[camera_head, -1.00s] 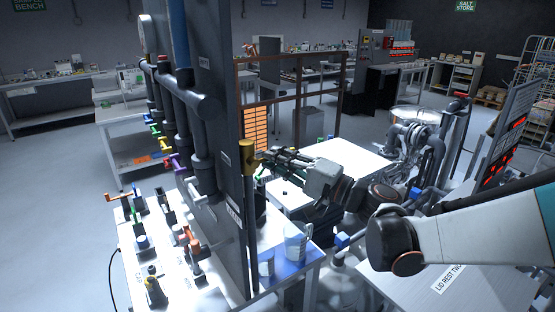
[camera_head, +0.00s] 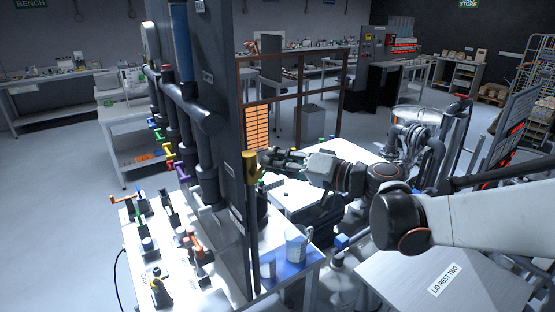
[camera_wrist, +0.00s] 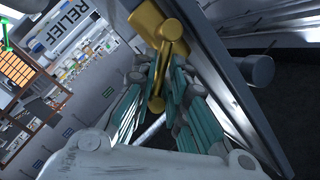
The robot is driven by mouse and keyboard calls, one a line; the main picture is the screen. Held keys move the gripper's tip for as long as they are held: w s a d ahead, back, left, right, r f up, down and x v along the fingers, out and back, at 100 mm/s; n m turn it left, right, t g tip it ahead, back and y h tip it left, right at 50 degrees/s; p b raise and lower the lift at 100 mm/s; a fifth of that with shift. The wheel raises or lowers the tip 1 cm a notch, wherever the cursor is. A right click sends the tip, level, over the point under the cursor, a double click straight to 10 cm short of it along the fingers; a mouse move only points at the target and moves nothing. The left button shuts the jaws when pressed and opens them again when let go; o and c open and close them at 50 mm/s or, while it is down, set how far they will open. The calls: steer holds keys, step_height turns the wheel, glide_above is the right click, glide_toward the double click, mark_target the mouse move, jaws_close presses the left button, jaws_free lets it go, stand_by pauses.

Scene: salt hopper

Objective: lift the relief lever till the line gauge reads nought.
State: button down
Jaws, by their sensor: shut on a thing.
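The relief lever is a yellow-gold piece at the edge of a tall grey panel; it shows in the head view (camera_head: 250,168) and in the wrist view (camera_wrist: 157,80). In the wrist view its arm runs down from a yellow mount at the top, between my teal-padded fingers. My gripper (camera_head: 268,161) reaches it from the right and is shut on it; the fingers (camera_wrist: 157,100) flank the lever's lower end. A round dial (camera_head: 149,38), perhaps the line gauge, sits at the panel's upper left. It is seen nearly edge-on, so its reading cannot be told.
A RELIEF sign (camera_wrist: 58,35) shows at upper left in the wrist view. Grey pipes (camera_head: 185,100) with coloured handles stand left of the panel. Clear beakers (camera_head: 297,245) stand on a blue mat below my gripper. A lid rest table (camera_head: 460,285) is at lower right.

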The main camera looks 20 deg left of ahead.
stand_by(0.4)
steer(key=c, duration=1.7)
jaws_free()
steer(key=v, duration=1.2)
steer(key=shift+r, duration=0.1)
steer(key=s+d+f+m+t+h+b, duration=0.1)
steer(key=s+d+f+h+b, duration=0.3)
steer(key=s+d+f+h, duration=0.4)
steer(key=s+d+f+m+t+h+b, duration=0.1)
steer(key=s+d+f+m+h+b, duration=0.2)
steer(key=s+d+f+h, duration=0.5)
steer(key=s+d+f+b, duration=0.1)
steer(key=d+f, duration=0.3)
steer(key=d, duration=0.5)
steer(key=shift+s+d+h, duration=0.3)
steer(key=shift+s, duration=0.35)
